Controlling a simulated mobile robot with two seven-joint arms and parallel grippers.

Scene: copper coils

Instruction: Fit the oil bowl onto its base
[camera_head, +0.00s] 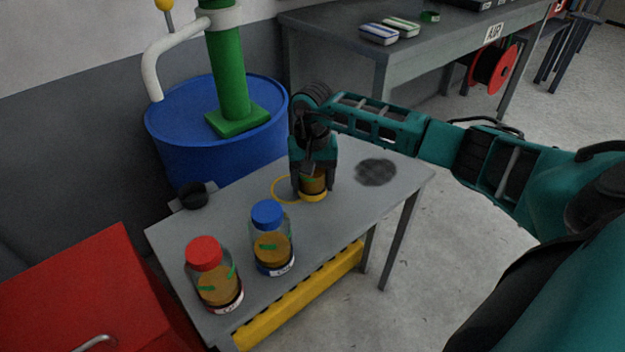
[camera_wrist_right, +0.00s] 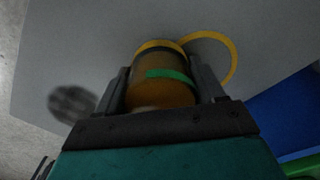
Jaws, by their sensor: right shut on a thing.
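My right gripper (camera_head: 314,185) points down over the far part of the grey table (camera_head: 220,237) and is shut on the oil bowl (camera_head: 313,182), an amber jar with a yellow rim at its lower end. In the right wrist view the bowl (camera_wrist_right: 160,90) sits between the two fingers and shows a green band. The bowl is beside a yellow ring (camera_head: 275,188) marked on the table, at its right edge. A small black round part (camera_head: 194,195) at the table's back left may be the base; I cannot tell. My left gripper is not in view.
A jar with a red lid (camera_head: 212,275) and one with a blue lid (camera_head: 270,240) stand on the near half. A dark stain (camera_head: 376,172) marks the right end. A blue drum (camera_head: 175,140) stands behind, and a red cabinet (camera_head: 80,290) at the left.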

